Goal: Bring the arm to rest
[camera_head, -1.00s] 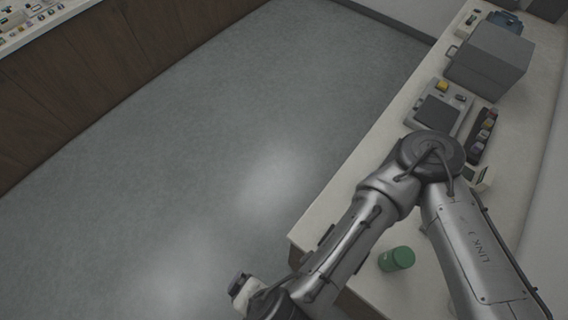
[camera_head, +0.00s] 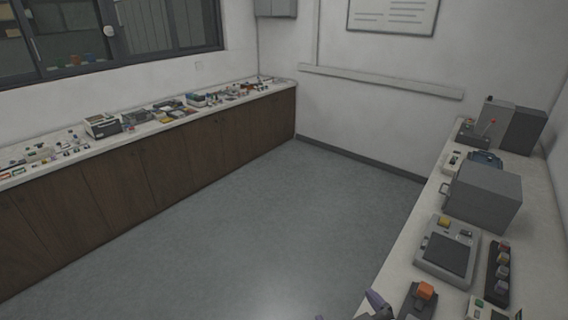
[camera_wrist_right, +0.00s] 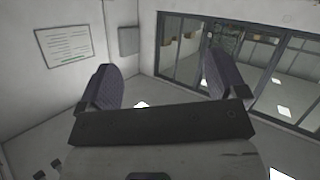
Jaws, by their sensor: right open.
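My right gripper (camera_wrist_right: 160,82) shows in the right wrist view with its two dark ribbed fingers wide apart and nothing between them. The rest of the right arm is out of the head view. My left gripper is in neither view.
The right bench holds a grey box (camera_head: 485,194), a device with a dark plate (camera_head: 446,254), a dark rack (camera_head: 498,272) and an orange-buttoned unit (camera_head: 424,292). A cluttered counter (camera_head: 150,127) runs along the left. The floor (camera_head: 265,230) between is clear.

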